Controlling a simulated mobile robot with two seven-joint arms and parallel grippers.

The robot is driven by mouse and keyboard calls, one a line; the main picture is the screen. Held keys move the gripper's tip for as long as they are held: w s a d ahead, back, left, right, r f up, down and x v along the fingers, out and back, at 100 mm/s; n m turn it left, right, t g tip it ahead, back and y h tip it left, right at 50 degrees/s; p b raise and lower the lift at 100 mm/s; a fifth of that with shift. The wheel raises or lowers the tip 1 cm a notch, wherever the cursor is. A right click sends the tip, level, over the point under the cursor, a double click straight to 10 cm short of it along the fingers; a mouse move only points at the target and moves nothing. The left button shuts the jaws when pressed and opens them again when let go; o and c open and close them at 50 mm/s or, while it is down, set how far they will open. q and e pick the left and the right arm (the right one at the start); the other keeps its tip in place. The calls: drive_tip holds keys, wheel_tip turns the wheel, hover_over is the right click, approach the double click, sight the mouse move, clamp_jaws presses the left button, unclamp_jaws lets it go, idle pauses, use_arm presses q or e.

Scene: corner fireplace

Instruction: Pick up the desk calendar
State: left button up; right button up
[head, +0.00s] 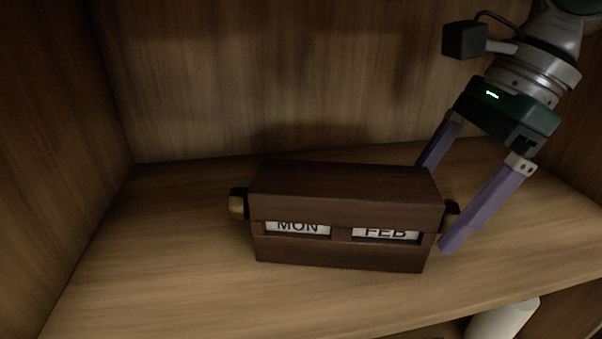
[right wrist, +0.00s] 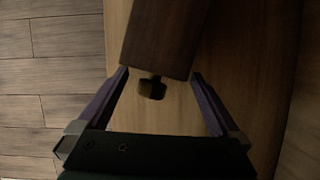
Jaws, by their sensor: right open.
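The desk calendar (head: 345,190) is a dark brown wooden block on a shelf, with windows reading MON and FEB and a knob at each end. My right gripper (head: 433,208) is open at the calendar's right end, one purple finger toward the back and one toward the front. In the right wrist view the calendar (right wrist: 160,40) lies ahead, its end knob (right wrist: 152,88) between the two open fingers (right wrist: 160,75). I cannot tell whether a finger touches it. My left gripper is not in view.
The calendar stands on a wooden shelf (head: 170,270) with a back panel (head: 250,90) close behind and a side wall (head: 60,120) at left. A white rounded object (head: 503,318) shows below the shelf's front edge. The shelf left of the calendar is clear.

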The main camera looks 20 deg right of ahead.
sight(422, 179)
drive_tip(key=a, duration=0.1)
drive_tip(key=w+a+b, duration=0.1)
drive_tip(key=a, duration=0.1)
drive_tip(key=shift+w+a+f, duration=0.1)
drive_tip(key=shift+a, duration=0.1)
drive_tip(key=shift+a+b+x, duration=0.2)
drive_tip(key=shift+b+x, duration=0.65)
drive_tip(key=shift+x, duration=0.35)
drive_tip(key=shift+w+a+f, duration=0.15)
drive_tip(key=shift+a+f, duration=0.05)
drive_tip(key=shift+d, duration=0.15)
drive_tip(key=c, duration=1.5)
drive_tip(key=shift+c, duration=0.3)
drive_tip(key=shift+r, duration=0.1)
clamp_jaws()
